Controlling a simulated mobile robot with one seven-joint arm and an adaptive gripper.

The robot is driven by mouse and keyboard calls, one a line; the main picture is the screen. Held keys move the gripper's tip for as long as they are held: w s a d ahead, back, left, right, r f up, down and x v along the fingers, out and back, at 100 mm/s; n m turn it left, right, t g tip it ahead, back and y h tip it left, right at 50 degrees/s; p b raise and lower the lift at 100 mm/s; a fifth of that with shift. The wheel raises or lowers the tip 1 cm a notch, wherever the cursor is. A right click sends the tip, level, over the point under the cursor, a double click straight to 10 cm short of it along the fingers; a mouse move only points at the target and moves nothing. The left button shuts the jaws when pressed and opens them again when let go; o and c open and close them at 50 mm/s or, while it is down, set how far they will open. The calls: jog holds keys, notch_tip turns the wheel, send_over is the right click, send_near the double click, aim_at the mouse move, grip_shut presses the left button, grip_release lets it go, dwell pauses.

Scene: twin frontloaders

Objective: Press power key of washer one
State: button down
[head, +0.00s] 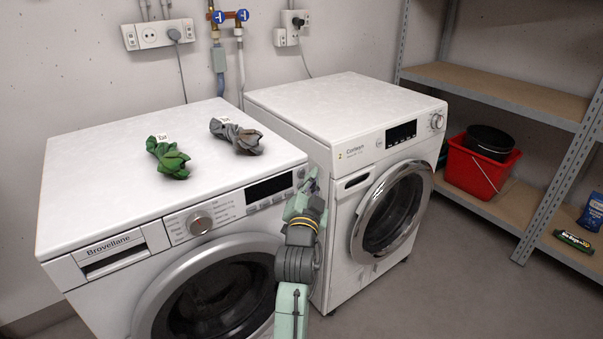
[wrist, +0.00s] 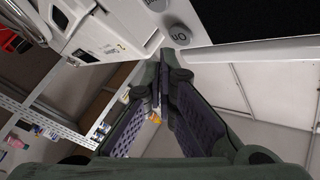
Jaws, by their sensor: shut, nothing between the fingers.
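The left white washer (head: 108,215), marked Brovellane, has a dial, a dark display (head: 268,187) and keys along its front panel. In the wrist view a round grey key marked "On" (wrist: 179,35) sits on its panel beside another round grey key (wrist: 157,5). My gripper (head: 312,176) is at the right end of this panel, with its fingers shut and empty. In the wrist view the fingertips (wrist: 166,58) are just below the "On" key; I cannot tell if they touch it. The right washer (head: 300,108), marked Corleen, bears a yellow 2.
A green cloth (head: 168,158) and a grey cloth (head: 237,136) lie on the left washer. The right washer stands close beside my gripper. A metal shelf (head: 500,90) with a red bucket (head: 470,170) is at the right. The floor in front is clear.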

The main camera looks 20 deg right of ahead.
jog(key=shift+s+d+p, duration=0.15)
jog(key=shift+s+d, duration=0.15)
jog(key=shift+s, duration=0.6)
jog(key=shift+s+d+p, duration=0.2)
jog(key=shift+s+d, duration=0.15)
jog(key=shift+s, duration=0.5)
jog(key=shift+s+d+p, duration=0.15)
jog(key=shift+s+d, duration=0.15)
jog(key=shift+s, duration=0.6)
jog(key=shift+s+d, duration=0.15)
jog(key=shift+s, duration=0.3)
jog(key=s+d+p, duration=0.1)
jog(key=s+d, duration=0.2)
jog(key=s, duration=0.7)
jog(key=shift+s+d, duration=0.15)
jog(key=shift+d, duration=0.2)
dwell(2.0)
dwell(0.5)
